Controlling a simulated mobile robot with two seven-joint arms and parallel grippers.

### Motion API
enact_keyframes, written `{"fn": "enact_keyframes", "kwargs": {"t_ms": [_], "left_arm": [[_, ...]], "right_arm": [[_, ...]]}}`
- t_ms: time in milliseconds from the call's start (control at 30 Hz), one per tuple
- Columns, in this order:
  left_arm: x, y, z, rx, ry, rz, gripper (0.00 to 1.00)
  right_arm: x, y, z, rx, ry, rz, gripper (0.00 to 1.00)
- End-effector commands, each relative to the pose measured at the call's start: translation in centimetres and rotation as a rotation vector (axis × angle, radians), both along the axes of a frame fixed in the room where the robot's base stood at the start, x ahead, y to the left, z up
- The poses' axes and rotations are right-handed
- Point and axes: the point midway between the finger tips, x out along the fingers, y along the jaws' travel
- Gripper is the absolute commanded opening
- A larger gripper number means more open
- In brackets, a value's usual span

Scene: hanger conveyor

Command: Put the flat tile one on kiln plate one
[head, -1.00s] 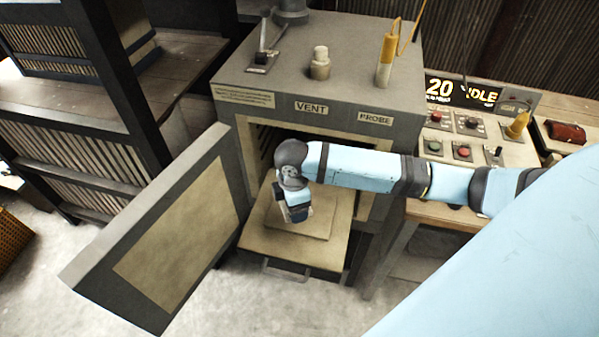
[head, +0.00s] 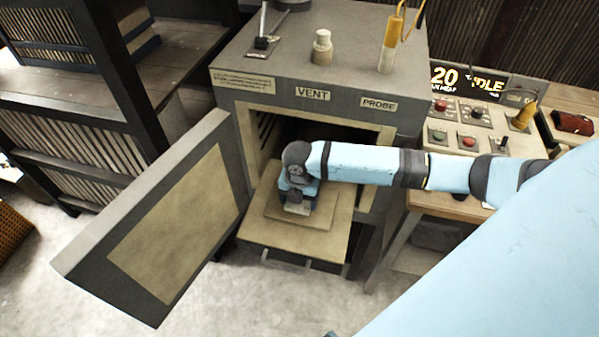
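A square tan plate (head: 326,228) lies on the pulled-out kiln shelf (head: 255,232) in front of the open kiln. I cannot read a number on it. My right gripper (head: 297,208) points down over the middle of this plate. The arm's wrist hides its fingers, so I cannot tell whether they are open or shut. A small pale patch shows at the gripper's lower end; I cannot tell whether it is the flat tile or part of the gripper. No other tile is clearly visible. My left gripper is not in view.
The kiln door (head: 170,225) stands open on the left. The kiln top (head: 285,75) carries a lever, a knob and a yellow probe. A control panel (head: 470,125) sits on a bench at right. A slatted rack (head: 85,160) stands at far left.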

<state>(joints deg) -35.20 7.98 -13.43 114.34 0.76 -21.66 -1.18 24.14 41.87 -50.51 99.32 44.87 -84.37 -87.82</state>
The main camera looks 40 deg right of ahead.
Motion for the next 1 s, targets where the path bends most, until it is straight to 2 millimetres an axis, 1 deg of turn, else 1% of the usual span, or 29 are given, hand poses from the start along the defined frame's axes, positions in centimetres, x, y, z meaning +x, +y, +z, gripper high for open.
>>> {"fn": "enact_keyframes", "kwargs": {"t_ms": [67,233,300,633,667,700,733,767,1000], "left_arm": [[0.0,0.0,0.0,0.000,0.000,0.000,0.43],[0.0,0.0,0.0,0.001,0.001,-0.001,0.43],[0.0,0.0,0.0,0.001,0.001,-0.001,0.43],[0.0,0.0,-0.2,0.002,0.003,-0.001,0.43],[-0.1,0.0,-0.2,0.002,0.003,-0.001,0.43],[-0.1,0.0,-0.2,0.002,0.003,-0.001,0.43],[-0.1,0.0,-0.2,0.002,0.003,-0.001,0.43],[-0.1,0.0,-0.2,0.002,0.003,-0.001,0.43],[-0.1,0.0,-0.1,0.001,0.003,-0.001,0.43]], "right_arm": [[0.0,0.0,-0.7,0.001,0.001,0.000,0.47],[-0.1,0.1,-3.1,0.000,0.003,0.000,0.47],[-0.1,0.0,-3.6,0.000,0.001,0.000,0.47],[0.0,0.0,-4.0,0.000,0.000,0.000,0.47],[-0.1,0.0,-4.0,0.000,0.000,0.000,0.78],[-0.1,0.0,-3.9,0.000,0.000,0.000,0.88],[-0.1,0.0,-3.9,0.000,0.000,0.000,0.94],[-0.1,0.0,-3.9,0.000,0.000,0.000,0.99],[0.0,0.0,-3.9,0.000,0.000,0.000,0.99]]}}
